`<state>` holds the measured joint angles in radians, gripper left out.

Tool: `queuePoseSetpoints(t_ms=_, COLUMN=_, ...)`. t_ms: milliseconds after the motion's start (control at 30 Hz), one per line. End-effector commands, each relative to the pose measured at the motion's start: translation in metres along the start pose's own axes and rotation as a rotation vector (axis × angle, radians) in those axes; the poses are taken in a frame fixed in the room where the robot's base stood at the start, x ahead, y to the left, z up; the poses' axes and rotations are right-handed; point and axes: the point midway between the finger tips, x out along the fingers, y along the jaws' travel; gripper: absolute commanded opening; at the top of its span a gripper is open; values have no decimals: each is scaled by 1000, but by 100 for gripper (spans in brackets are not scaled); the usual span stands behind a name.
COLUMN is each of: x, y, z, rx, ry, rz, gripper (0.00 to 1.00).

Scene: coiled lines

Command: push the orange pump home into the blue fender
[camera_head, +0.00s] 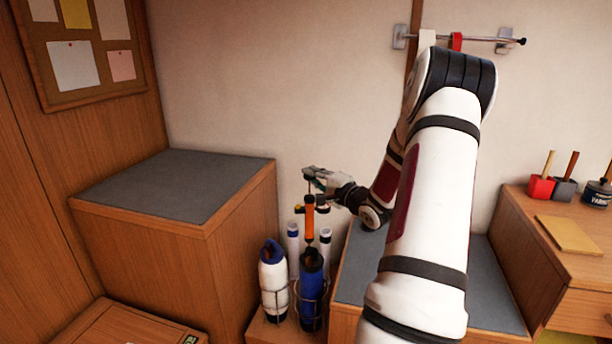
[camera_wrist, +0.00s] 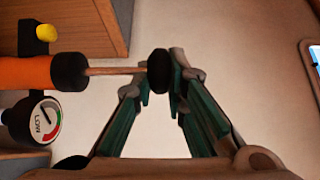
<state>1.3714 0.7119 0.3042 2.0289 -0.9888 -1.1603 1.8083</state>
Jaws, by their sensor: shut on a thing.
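The orange pump (camera_head: 309,222) stands upright above the blue fender (camera_head: 311,290), its lower end at the fender's top. How deep it sits in the fender I cannot tell. In the wrist view the orange barrel (camera_wrist: 25,73) lies at the left, with its thin rod drawn out to a black knob (camera_wrist: 158,72). A round gauge marked LOW (camera_wrist: 38,120) and a yellow cap (camera_wrist: 45,32) sit beside the barrel. My gripper (camera_head: 308,175) is above the pump, its fingertips (camera_wrist: 160,78) shut on the black knob. The blue fender is not seen in the wrist view.
A white fender (camera_head: 273,285) with a blue top stands in a wire rack left of the blue one. White tubes (camera_head: 293,245) rise behind. A grey-topped wooden block (camera_head: 180,185) is at left, and a grey-topped bench (camera_head: 490,285) at right.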

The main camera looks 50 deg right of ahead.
Motion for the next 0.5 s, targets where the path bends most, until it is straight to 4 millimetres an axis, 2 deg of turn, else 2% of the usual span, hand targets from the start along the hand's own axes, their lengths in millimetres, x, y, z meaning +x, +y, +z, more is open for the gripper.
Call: queuePoseSetpoints(t_ms=500, x=1, y=40, z=0, rx=0, ry=1, rz=0, gripper=0)
